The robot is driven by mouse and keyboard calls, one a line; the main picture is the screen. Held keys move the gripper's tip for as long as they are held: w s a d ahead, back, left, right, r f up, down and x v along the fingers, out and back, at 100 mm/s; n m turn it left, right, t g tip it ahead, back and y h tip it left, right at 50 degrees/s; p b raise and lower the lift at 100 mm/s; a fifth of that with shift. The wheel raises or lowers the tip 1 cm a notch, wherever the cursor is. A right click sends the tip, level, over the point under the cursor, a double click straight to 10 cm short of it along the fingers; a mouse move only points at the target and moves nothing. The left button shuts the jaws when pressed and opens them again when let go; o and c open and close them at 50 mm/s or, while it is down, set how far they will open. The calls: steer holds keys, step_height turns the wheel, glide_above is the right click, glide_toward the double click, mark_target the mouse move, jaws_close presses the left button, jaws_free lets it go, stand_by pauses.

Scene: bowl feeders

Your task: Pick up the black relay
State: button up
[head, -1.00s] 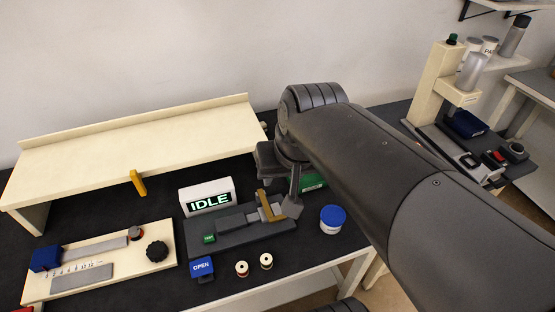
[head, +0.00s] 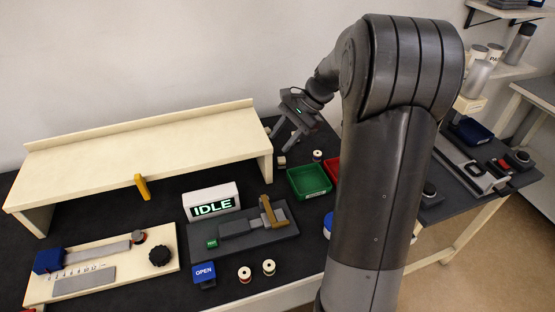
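I cannot make out a black relay for certain in the head view; dark parts blend into the black bench mat, and my arm hides part of the bench. My gripper (head: 288,137) hangs above the back of the bench, past the right end of the cream shelf and behind the green bin. It is small and dark here, and I cannot tell whether its fingers are open or shut. I see nothing clearly held in it.
A green bin (head: 309,182) and a partly hidden red bin (head: 333,167) stand below my gripper. A small block (head: 281,162) and a spool (head: 317,155) lie behind them. The IDLE sign (head: 211,199), clamp fixture (head: 285,227) and cream shelf (head: 140,150) are left.

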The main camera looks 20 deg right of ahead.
steer(key=w+d+f+m+y, duration=0.35)
steer(key=w+d+f, duration=0.25)
steer(key=f, duration=0.2)
steer(key=m+t+y, duration=0.2)
steer(key=m+y, duration=0.1)
steer(key=m, duration=0.1)
glide_toward(281, 159)
steer(key=shift+m, duration=0.25)
steer(key=x, duration=0.5)
steer(key=shift+s+a, duration=0.1)
steer(key=shift+s, duration=0.2)
steer(key=shift+t, duration=0.3)
steer(key=x, duration=0.5)
steer(key=shift+w+f, duration=0.15)
steer(key=shift+f, duration=0.15)
steer(key=shift+h, duration=0.25)
steer(key=shift+c, duration=0.2)
steer(key=c, duration=0.7)
steer(key=shift+r, duration=0.1)
